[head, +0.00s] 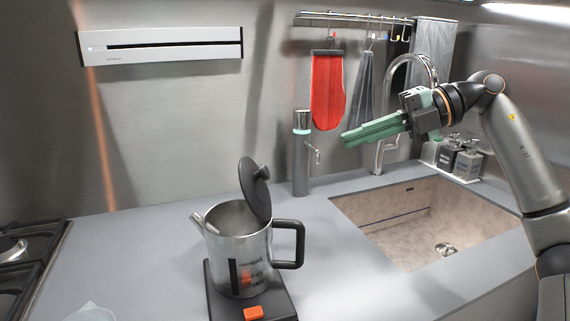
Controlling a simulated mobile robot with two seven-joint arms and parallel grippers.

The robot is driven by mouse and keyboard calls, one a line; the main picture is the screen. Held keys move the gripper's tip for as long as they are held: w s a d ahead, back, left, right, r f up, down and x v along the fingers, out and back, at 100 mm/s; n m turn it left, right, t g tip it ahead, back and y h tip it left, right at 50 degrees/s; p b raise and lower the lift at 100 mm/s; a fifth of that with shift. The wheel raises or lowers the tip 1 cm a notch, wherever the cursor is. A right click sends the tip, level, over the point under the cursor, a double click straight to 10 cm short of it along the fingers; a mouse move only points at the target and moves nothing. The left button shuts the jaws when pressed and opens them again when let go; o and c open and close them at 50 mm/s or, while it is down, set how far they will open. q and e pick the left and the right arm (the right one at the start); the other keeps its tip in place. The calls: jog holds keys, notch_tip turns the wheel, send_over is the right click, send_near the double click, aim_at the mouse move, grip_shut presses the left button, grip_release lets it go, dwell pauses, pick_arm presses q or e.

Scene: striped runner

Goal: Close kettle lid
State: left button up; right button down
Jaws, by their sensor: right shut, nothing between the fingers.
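A metal kettle (235,247) stands upright on a black base (272,303) on the grey counter, with its spout to the left and its black handle (290,245) to the right. Its dark round lid (254,190) is open and stands nearly upright at the rim. My right gripper (345,139) is above the counter, up and to the right of the kettle and apart from it. Its green fingers are together, with nothing between them.
A sink (415,226) lies to the right of the kettle, with a curved tap behind it. A grey and silver dispenser (302,150) stands behind the kettle. A red mitt (327,92) hangs on a rail. A stove (25,262) is at the left. The counter left of the kettle is clear.

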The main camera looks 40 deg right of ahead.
jog(key=p, duration=0.3)
send_near(268, 172)
jog(key=x, duration=0.5)
jog(key=shift+w+a, duration=0.25)
jog(key=shift+a, duration=0.1)
pick_arm(q)
jog(key=shift+s+a+r+p, duration=0.3)
jog(key=shift+s+a+r, duration=0.45)
jog(key=shift+a, duration=0.2)
pick_arm(e)
jog(key=shift+w+a+f+h, duration=0.3)
jog(key=shift+a, duration=0.1)
pick_arm(q)
jog(key=shift+r, duration=0.1)
